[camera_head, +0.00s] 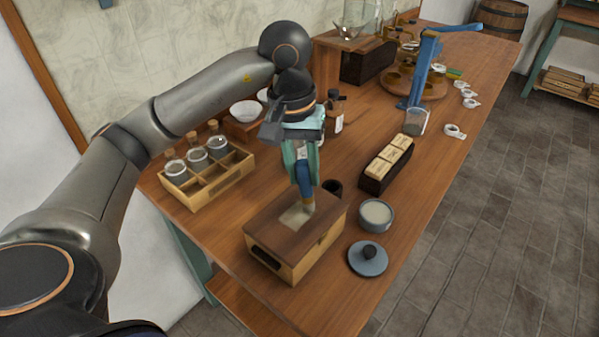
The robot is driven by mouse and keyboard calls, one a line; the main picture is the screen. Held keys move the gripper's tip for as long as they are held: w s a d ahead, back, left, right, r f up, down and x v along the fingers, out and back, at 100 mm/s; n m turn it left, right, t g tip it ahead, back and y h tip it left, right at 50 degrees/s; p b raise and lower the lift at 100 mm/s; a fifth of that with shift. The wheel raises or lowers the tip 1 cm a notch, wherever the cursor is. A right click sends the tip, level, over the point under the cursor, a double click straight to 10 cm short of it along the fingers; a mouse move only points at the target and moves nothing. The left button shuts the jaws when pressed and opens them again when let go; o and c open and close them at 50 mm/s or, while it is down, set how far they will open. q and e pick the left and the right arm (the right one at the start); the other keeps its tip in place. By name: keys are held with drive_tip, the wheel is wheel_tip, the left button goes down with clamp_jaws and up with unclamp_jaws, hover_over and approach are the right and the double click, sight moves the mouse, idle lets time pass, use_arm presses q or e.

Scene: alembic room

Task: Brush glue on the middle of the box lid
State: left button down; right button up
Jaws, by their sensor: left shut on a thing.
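My left gripper (301,148) is shut on a brush (305,178) with a blue handle and points down. The brush's tip is over the middle of the brown lid of the wooden box (285,265). A pale, whitish patch (295,216) shows on the lid at the brush tip. I cannot tell for sure whether the bristles touch the lid. An open round pot of pale glue (376,213) stands right of the box. Its blue-grey lid with a dark knob (368,258) lies in front of it on the table. My right gripper is not in view.
A wooden rack with jars (208,178) stands left of the box. A dark cup (332,187) is just behind the box. A holder with pale blocks (388,165) and a blue stand (424,70) are farther back on the workbench (440,145). Small white rings lie along its right edge.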

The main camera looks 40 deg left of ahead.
use_arm(q)
drive_tip(key=shift+s+a+b, duration=0.15)
drive_tip(key=shift+s+b, duration=0.75)
drive_tip(key=shift+s, duration=1.5)
drive_tip(key=shift+a+f, duration=0.1)
drive_tip(key=shift+a, duration=0.05)
drive_tip(key=shift+a+b, duration=0.5)
drive_tip(key=shift+a, duration=0.15)
wheel_tip(320, 180, up, 6)
drive_tip(key=p, duration=0.4)
drive_tip(key=shift+p, duration=0.35)
